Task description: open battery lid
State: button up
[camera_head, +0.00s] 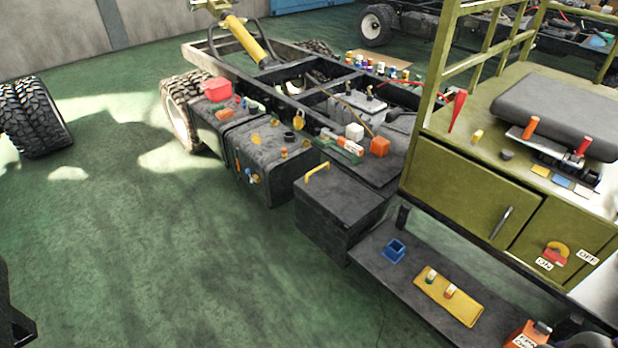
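A black box (338,218) with a flat lid (343,188) and a yellow handle (317,171) stands on the side of the chassis, right of the dark tank; it looks like the battery box. Its lid lies flat and closed on top. The handle is on the left part of the lid. Nothing touches the box from above. A dark part (12,318) shows at the lower left edge, cut off by the frame; I cannot tell whether it is mine. I see no gripper fingers for certain.
A dark tank (268,160) with yellow fittings sits left of the box. A black step (385,272) with a blue holder (394,251) and a yellow plate (448,300) is at right, below an olive cabinet (462,190). The green floor in front is open.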

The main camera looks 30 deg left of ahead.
aim_at(331, 192)
jog(key=u, duration=1.1)
jog(key=i+z, duration=0.1)
jog(key=i, duration=0.35)
jog(key=i+j+z, duration=0.1)
jog(key=i, duration=0.35)
jog(key=i+j+z, duration=0.1)
jog(key=i, duration=0.35)
jog(key=i+j+z, duration=0.1)
jog(key=i+j, duration=0.2)
jog(key=i, duration=0.15)
